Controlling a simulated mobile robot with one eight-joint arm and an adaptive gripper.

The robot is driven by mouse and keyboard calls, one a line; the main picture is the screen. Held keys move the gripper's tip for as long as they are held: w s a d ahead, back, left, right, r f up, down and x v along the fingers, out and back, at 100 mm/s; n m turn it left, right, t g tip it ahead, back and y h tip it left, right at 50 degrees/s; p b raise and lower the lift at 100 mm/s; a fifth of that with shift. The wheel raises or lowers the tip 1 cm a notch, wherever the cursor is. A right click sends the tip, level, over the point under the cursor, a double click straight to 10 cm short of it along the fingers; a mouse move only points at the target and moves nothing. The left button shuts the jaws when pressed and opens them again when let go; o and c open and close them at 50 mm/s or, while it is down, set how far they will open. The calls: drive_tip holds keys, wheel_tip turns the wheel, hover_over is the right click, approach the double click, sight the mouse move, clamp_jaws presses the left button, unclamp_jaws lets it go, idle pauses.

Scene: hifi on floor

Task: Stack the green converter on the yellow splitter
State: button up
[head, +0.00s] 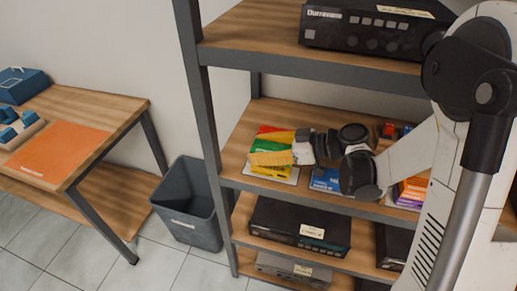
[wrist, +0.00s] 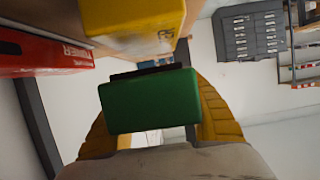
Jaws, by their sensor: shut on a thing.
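The green converter (wrist: 150,100) is a green block in the middle of the wrist view. My gripper (wrist: 156,112) is shut on it, with a yellow finger on either side. The yellow splitter (wrist: 135,18) shows at the top of the wrist view, close to the converter and apart from it in the picture. In the head view my gripper (head: 272,148) reaches from the right into the middle shelf, over a cluster of coloured boxes. There its fingers and wrist hide much of the cluster, and I cannot clearly separate the converter from the boxes.
A red box (wrist: 40,55) stands left of the splitter in the wrist view. A blue box (head: 326,180) and an orange-purple box (head: 412,190) are farther right on the shelf (head: 228,160). The upper shelf (head: 260,35) bears a black hifi unit (head: 365,28). A grey bin (head: 188,215) stands left.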

drive_tip(key=shift+f, duration=0.25)
drive_tip(key=o, duration=1.3)
drive_tip(key=shift+r, duration=0.15)
